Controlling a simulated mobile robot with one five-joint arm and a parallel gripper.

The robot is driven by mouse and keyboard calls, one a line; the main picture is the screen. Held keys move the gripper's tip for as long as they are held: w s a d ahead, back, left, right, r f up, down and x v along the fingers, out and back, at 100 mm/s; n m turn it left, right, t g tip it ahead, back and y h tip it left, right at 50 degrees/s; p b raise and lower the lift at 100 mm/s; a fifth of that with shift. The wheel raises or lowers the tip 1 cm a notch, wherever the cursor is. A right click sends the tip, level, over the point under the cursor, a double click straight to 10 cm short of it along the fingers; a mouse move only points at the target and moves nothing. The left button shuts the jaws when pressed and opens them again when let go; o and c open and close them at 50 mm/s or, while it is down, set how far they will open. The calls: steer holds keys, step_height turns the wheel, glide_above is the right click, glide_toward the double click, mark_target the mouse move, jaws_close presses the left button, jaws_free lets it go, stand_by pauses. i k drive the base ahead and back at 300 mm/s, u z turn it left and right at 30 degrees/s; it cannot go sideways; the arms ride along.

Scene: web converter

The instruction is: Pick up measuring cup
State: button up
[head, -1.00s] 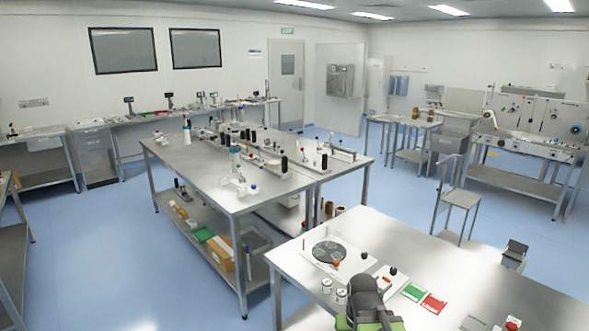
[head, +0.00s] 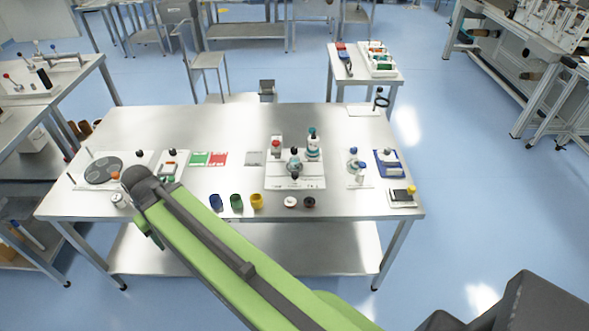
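No object can be clearly told as a measuring cup at this size. Small round cup-like containers stand in a row near the front edge of the steel table (head: 330,203): a blue one (head: 215,202), a green one (head: 236,202) and a yellow one (head: 257,201). A pale jar (head: 120,200) stands at the left, beside the dark end of my arm. My green arm reaches up from the bottom across the table's front edge. My gripper's fingers do not show.
A white tray (head: 309,182) with bottles stands at mid-table. A dark disc (head: 103,170) lies at the left. A blue-framed device (head: 388,163) is at the right. A chair (head: 207,62) stands behind.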

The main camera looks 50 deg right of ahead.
mark_target(294, 160)
steer(key=u, duration=4.85)
steer(key=i, duration=0.1)
steer(key=z, duration=2.4)
steer(key=k, duration=0.8)
steer(key=z, duration=1.85)
steer(key=i, duration=0.95)
steer(key=u, duration=0.05)
